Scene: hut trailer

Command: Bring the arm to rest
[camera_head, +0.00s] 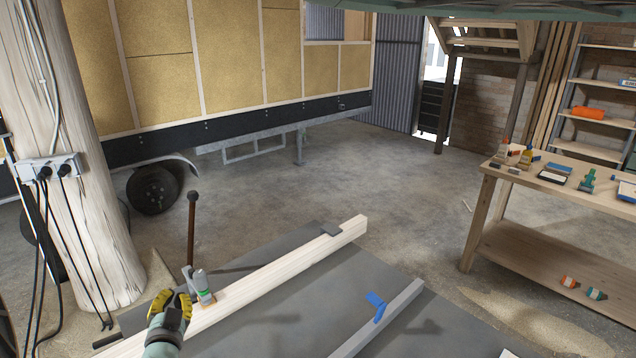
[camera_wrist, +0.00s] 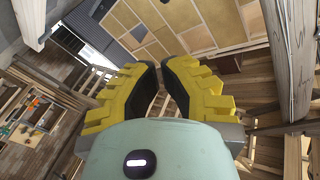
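My gripper (camera_head: 171,303) is at the lower left in the head view, above the near end of the long pale timber beam (camera_head: 290,262). Its yellow fingers with black inner pads point away from the head camera. In the wrist view my gripper (camera_wrist: 161,72) shows a narrow gap between its fingertips, with the background visible through it and nothing held. A small grey-green tool with an orange base (camera_head: 203,288) stands on the beam just right of the fingers; I cannot tell whether they touch.
A dark grey worktop (camera_head: 300,315) carries the beam and a grey bar (camera_head: 385,318) with a blue clamp (camera_head: 376,305). A brown upright handle (camera_head: 192,230) rises behind the gripper. A log post (camera_head: 85,170) stands left, a wooden workbench (camera_head: 530,180) right. Open floor lies between.

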